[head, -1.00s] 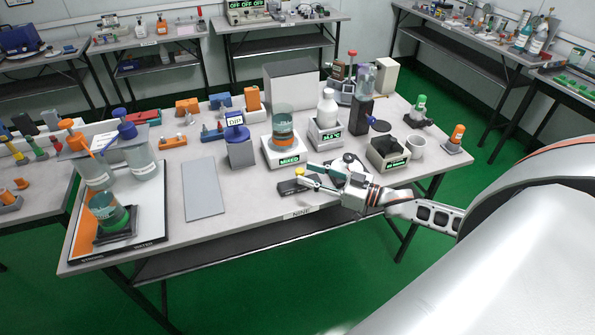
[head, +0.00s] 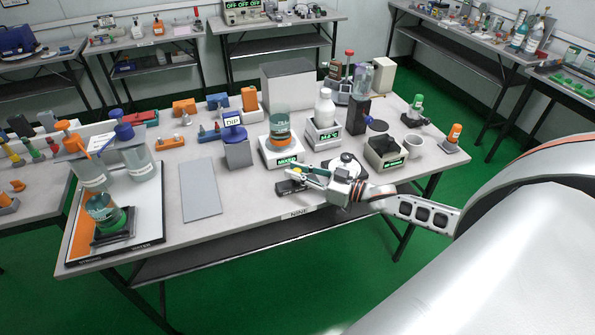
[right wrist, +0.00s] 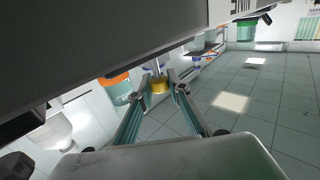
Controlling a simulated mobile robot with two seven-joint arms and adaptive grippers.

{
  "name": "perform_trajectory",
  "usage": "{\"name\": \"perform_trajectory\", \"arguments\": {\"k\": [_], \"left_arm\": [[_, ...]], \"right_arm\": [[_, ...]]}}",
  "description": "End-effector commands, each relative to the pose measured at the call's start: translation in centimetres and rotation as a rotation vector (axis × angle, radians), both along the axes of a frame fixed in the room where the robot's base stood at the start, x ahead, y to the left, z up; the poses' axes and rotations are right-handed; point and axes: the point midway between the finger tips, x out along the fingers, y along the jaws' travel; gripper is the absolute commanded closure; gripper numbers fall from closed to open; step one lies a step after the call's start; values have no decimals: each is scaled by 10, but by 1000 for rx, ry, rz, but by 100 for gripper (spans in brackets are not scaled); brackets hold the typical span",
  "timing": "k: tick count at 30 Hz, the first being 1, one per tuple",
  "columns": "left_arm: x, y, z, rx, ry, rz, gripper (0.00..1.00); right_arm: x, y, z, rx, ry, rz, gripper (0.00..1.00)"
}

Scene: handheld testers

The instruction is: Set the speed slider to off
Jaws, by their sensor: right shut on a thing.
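The slider unit (head: 284,189) is a low dark box near the front edge of the table. Its yellow knob (right wrist: 159,85) sits between my fingertips in the right wrist view. My right gripper (head: 289,174) reaches in from the right, low over the box, and is shut on the yellow knob. In the head view the fingers cover most of the knob, and the slider's markings are too small to read. My left gripper is not in view.
A mixer with a beaker (head: 280,148) stands behind the slider.

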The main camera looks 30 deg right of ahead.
Motion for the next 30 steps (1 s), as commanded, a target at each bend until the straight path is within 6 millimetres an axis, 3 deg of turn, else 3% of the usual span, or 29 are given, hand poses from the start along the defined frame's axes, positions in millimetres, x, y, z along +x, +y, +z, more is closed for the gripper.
{"name": "perform_trajectory", "arguments": {"k": [8, 16, 17, 19, 30], "left_arm": [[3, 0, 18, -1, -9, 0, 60], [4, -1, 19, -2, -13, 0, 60], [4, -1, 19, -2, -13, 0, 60], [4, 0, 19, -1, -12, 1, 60], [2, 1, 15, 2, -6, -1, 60]], "right_arm": [[10, 39, 3, 2, -2, 0, 100], [10, 43, 1, 2, -1, 2, 100], [10, 43, 1, 2, -1, 2, 80], [10, 43, 1, 2, -2, 3, 65], [8, 40, 0, 0, 0, 0, 65]]}}
